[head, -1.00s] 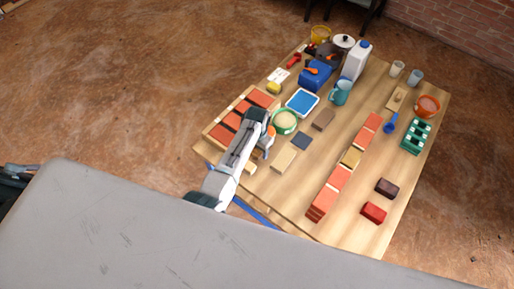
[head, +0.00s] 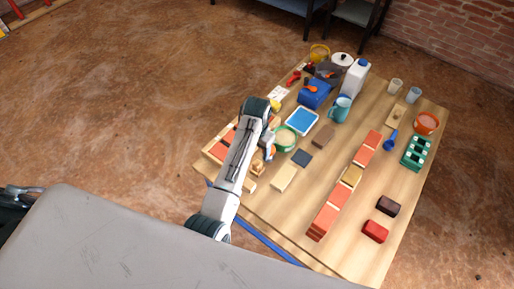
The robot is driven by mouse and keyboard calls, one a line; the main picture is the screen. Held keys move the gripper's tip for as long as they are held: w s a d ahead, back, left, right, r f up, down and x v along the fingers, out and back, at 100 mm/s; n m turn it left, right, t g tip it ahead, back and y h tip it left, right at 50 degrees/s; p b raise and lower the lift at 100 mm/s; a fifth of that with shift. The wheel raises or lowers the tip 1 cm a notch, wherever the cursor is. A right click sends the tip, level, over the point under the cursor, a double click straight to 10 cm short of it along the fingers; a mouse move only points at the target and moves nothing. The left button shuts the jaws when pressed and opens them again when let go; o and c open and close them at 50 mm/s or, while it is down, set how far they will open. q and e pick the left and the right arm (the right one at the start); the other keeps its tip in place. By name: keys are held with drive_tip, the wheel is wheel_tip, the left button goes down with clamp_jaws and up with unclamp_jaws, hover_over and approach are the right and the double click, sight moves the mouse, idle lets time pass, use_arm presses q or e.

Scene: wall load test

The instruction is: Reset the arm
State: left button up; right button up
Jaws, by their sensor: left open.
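My left arm reaches up from the table's near edge in the head view and bends back down at a dark joint. My left gripper (head: 264,158) hangs over the left part of the wooden table (head: 285,222), beside the round green-rimmed bowl (head: 285,138). It is open, and I see nothing held in it; its fingertips are small and partly hidden by the arm. The arm also covers part of the tray of red bricks (head: 222,143). My right gripper is not in view.
A row of red bricks (head: 326,220) with a tan block (head: 351,176) runs along the table. A white jug (head: 354,80), a teal mug (head: 340,108) and a blue tray (head: 302,121) stand behind. Bare wood shows near the front.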

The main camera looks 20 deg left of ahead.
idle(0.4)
use_arm(q)
drive_tip(key=s+a+f+n+t, duration=0.1)
drive_tip(key=s+a, duration=0.3)
drive_tip(key=s, duration=0.3)
drive_tip(key=s+a+n+t, duration=0.1)
drive_tip(key=s+a, duration=0.3)
drive_tip(key=s, duration=0.4)
drive_tip(key=s+a+r+n+t+y, duration=0.1)
drive_tip(key=s+r, duration=0.3)
drive_tip(key=s, duration=0.4)
drive_tip(key=s+a+r+t, duration=0.1)
drive_tip(key=s+a+r, duration=0.1)
drive_tip(key=s+r, duration=0.4)
wheel_tip(320, 180, down, 29)
drive_tip(key=a+g, duration=0.2)
drive_tip(key=s+a+f, duration=0.1)
drive_tip(key=s+f, duration=1.8)
drive_tip(key=f, duration=0.2)
drive_tip(key=shift+a+n+g, duration=0.3)
drive_tip(key=shift+g, duration=0.1)
drive_tip(key=shift+f, duration=0.1)
